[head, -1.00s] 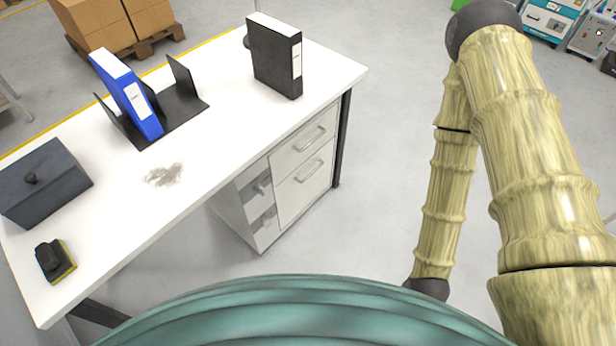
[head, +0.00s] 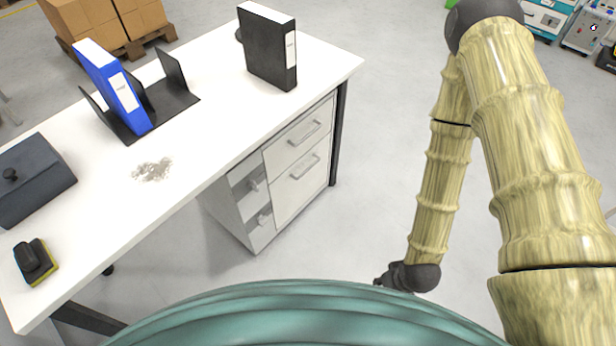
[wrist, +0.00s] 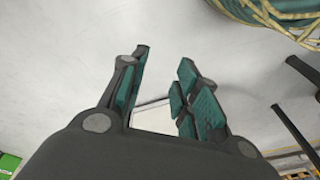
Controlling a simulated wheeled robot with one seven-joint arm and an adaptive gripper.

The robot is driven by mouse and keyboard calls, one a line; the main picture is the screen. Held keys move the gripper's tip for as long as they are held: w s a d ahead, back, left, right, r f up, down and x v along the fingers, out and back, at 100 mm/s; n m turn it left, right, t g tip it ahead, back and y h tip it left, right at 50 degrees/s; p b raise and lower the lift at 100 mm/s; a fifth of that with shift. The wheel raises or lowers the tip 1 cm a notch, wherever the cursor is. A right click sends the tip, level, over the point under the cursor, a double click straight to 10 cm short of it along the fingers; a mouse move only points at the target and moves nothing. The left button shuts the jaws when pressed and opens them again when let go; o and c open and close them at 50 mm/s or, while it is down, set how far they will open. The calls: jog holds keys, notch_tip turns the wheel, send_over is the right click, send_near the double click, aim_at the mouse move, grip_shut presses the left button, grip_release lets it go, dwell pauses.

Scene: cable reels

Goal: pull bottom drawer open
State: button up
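The desk's drawer cabinet (head: 232,212) is grey and stands under the right end of the desk. Its bottom drawer (head: 298,192) has a pale front with a bar handle (head: 306,167) near its top edge. The bottom drawer looks shut, as does the top drawer (head: 290,146) above it. My gripper (head: 382,282) is low in the head view, to the right of and apart from the cabinet, partly hidden by my body. In the wrist view my gripper (wrist: 163,88) has its fingers spread, with nothing held. A white surface shows beyond them; I cannot tell what it is.
A dark desk leg (head: 340,135) stands right of the drawers. Grey floor before them is clear.

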jog(key=w+a+f+n+t+y+b, duration=0.1)
jog(key=w+a+f+n+b, duration=0.1)
jog(key=w+f+n+b, duration=0.3)
jog(key=w+a+f+t+y+b, duration=0.1)
jog(key=w+a+f+t+b, duration=0.15)
jog(key=w, duration=0.55)
jog(key=n+t+y+b, duration=0.5)
jog(key=n+y+b, duration=0.4)
jog(key=n+b, duration=1.65)
send_near(309, 168)
jog(key=shift+w+a+f+m+b, duration=0.45)
jog(key=shift+w+a+m+b, duration=0.3)
jog(key=shift+w+a+b, duration=0.5)
jog(key=shift+w+a+f+m+b, duration=0.4)
jog(key=shift+w+a+m+b, duration=0.45)
jog(key=shift+a+b, duration=0.7)
jog(key=shift+w+a+f+m+b, duration=0.55)
jog(key=shift+w+a+b, duration=0.55)
jog(key=shift+b, duration=0.65)
jog(key=shift+r, duration=0.1)
jog(key=shift+d, duration=0.1)
grip_shut()
